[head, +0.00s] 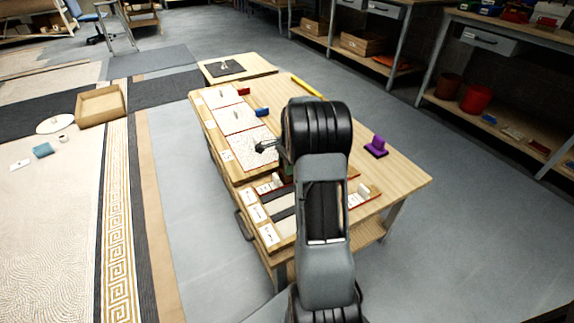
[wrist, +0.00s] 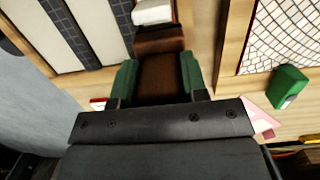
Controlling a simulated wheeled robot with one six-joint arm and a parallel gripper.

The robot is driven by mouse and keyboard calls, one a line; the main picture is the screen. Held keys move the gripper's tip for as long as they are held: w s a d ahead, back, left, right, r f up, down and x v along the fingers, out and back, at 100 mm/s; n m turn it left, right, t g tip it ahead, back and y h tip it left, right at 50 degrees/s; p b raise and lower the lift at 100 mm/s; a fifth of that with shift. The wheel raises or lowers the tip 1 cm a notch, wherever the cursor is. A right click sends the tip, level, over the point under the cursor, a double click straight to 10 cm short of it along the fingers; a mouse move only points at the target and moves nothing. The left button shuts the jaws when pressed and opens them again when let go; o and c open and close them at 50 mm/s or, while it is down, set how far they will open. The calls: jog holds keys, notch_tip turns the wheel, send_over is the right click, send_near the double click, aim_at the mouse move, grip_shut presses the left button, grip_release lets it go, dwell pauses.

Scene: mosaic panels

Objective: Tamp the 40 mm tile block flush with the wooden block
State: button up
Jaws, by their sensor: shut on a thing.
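My gripper (wrist: 160,82) has green finger pads and is shut on a brown wooden block (wrist: 160,75) between them. In the head view my gripper (head: 286,172) is low over the near part of the table, partly hidden by my arm. A white tile block (wrist: 153,12) lies just beyond the wooden block's far end in the wrist view, beside a dark tile strip. I cannot tell whether the wooden block touches it. In the head view small white blocks stand on the near panel, one left of my arm (head: 277,180) and one right of it (head: 363,189).
Mosaic panels lie along the table's (head: 405,178) left side. A green tool (wrist: 288,87) lies beside a mosaic panel (wrist: 295,35). A blue tool (head: 262,112), a red tool (head: 243,91), a purple tool (head: 376,147) and a yellow bar (head: 307,87) are on the table. The table's right side is mostly clear.

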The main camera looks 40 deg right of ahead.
jog(key=shift+f, duration=0.65)
dwell(0.3)
jog(key=shift+s+f, duration=0.15)
jog(key=shift+f, duration=0.1)
jog(key=shift+c, duration=0.4)
dwell(2.0)
notch_tip(320, 180, up, 7)
jog(key=p, duration=0.6)
jog(key=shift+r+p, duration=0.2)
jog(key=shift+p, duration=0.2)
dwell(0.3)
